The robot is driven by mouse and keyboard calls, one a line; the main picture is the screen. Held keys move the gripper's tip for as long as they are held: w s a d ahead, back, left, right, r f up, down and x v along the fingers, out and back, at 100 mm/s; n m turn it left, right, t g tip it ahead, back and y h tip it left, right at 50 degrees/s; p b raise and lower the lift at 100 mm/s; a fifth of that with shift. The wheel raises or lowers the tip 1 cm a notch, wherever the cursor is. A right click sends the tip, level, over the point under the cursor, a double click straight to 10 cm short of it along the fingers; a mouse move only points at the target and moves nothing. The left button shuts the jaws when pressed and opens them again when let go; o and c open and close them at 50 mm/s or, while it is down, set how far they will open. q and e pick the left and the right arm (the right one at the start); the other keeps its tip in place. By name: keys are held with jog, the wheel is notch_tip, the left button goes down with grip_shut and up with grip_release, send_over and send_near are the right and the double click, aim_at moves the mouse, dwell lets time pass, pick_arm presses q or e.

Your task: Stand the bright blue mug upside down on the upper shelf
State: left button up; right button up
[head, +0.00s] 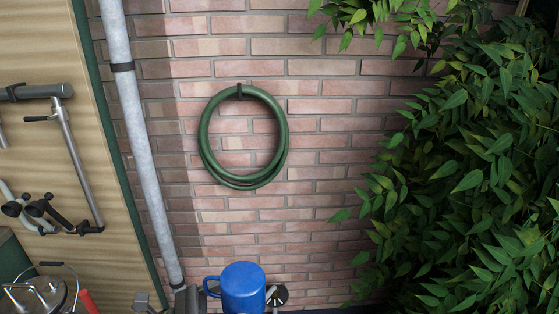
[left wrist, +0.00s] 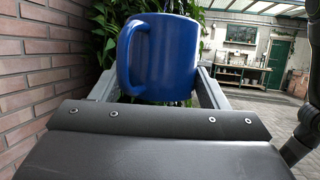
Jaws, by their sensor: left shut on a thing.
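The bright blue mug (head: 243,288) is at the bottom edge of the head view, its handle to the left. Its upper face looks closed and plain blue, with no opening showing; its lower part is cut off. In the left wrist view the mug (left wrist: 170,58) fills the upper middle, handle towards me and left. My left gripper (left wrist: 157,88) is shut on the mug, with one grey finger on each side of it. My right gripper is not in view. I cannot make out the upper shelf in either view.
A brick wall (head: 330,150) with a coiled green hose (head: 203,135) is behind the mug. A grey pipe (head: 138,130) runs down on the left. Leafy branches (head: 470,180) crowd the right. A metal lidded vessel (head: 45,295) stands at lower left.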

aim_at(243, 296)
pick_arm(q)
jog(key=s+a+n+t+y, duration=0.3)
jog(key=a+n+t+y, duration=0.6)
jog(key=t, duration=0.4)
jog(key=shift+s+a+f+t+y, duration=0.25)
jog(key=shift+a+t+y, duration=0.05)
jog(key=shift+a+y, duration=0.55)
jog(key=d+r+m+g+h, duration=0.2)
jog(key=d+g+h, duration=0.1)
jog(key=d, duration=0.1)
jog(key=d+r+m+g+h, duration=0.2)
jog(key=d+m+g+h, duration=0.1)
jog(key=d+g, duration=0.1)
jog(key=d+r+m+g+h, duration=0.2)
jog(key=d+g+h, duration=0.2)
jog(key=d, duration=0.1)
jog(key=shift+d+r+m, duration=0.25)
jog(key=shift+r+m, duration=0.05)
jog(key=shift+r, duration=0.1)
jog(key=shift+w+d+f+m+g, duration=0.1)
jog(key=shift+w+d+m+g, duration=0.1)
jog(key=shift+d+m+g, duration=0.15)
jog(key=w+d+f+m+g+h, duration=0.1)
jog(key=w+d+f+m+g, duration=0.2)
jog(key=g, duration=0.5)
jog(key=shift+w+d+f+m, duration=0.35)
jog(key=shift+f+m, duration=0.1)
jog(key=shift+f, duration=0.35)
